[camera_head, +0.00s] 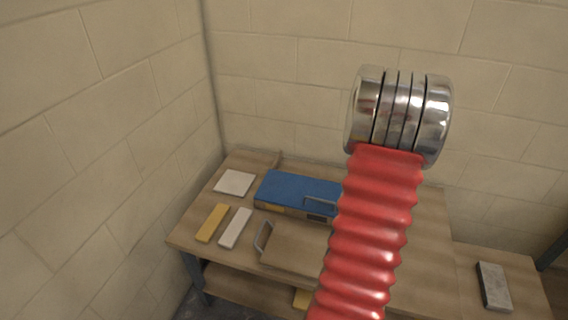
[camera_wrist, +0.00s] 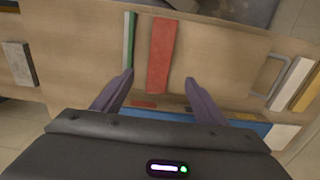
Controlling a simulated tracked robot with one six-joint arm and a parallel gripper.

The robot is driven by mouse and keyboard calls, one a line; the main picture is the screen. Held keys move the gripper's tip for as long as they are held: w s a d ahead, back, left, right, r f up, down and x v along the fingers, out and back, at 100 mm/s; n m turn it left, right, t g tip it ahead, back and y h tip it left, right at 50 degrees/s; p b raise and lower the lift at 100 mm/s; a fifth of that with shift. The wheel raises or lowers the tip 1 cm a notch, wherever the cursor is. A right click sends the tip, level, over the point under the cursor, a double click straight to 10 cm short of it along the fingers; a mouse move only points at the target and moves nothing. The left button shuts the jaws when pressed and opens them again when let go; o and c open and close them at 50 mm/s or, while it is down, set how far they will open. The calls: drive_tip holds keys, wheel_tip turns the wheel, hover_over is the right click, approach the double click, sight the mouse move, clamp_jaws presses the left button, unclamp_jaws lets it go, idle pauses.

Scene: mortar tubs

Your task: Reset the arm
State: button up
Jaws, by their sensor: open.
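My gripper (camera_wrist: 159,78) shows in the wrist view with its two dark purple fingers spread apart. Nothing is between them that they touch; a red flat block (camera_wrist: 160,50) lies on the bench beyond the fingertips. In the head view my red ribbed arm and its shiny metal joint rise in front of the bench. The gripper itself does not show there.
The wooden bench (camera_head: 430,261) holds a blue case (camera_head: 298,188), white tile (camera_head: 234,182), yellow bar (camera_head: 212,223), white bar (camera_head: 235,228), metal handle (camera_head: 262,237) and grey block (camera_head: 493,286). A green-and-white strip (camera_wrist: 129,40) lies beside the red block. Block walls stand behind and left.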

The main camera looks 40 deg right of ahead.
drive_tip(key=w+a+r+n+t, duration=0.2)
drive_tip(key=a+r+n, duration=0.2)
drive_tip(key=a+r, duration=0.4)
drive_tip(key=w+a+r+n+t, duration=0.1)
drive_tip(key=w+a+r+n, duration=0.2)
drive_tip(key=a+r, duration=0.6)
drive_tip(key=w+a+r+n+t, duration=0.2)
drive_tip(key=a+r+n, duration=0.3)
drive_tip(key=a, duration=2.2)
wheel_tip(320, 180, up, 4)
drive_tip(key=shift+w+a+r+n+t, duration=0.2)
drive_tip(key=shift+w+a+n+t, duration=0.1)
drive_tip(key=shift+w, duration=0.15)
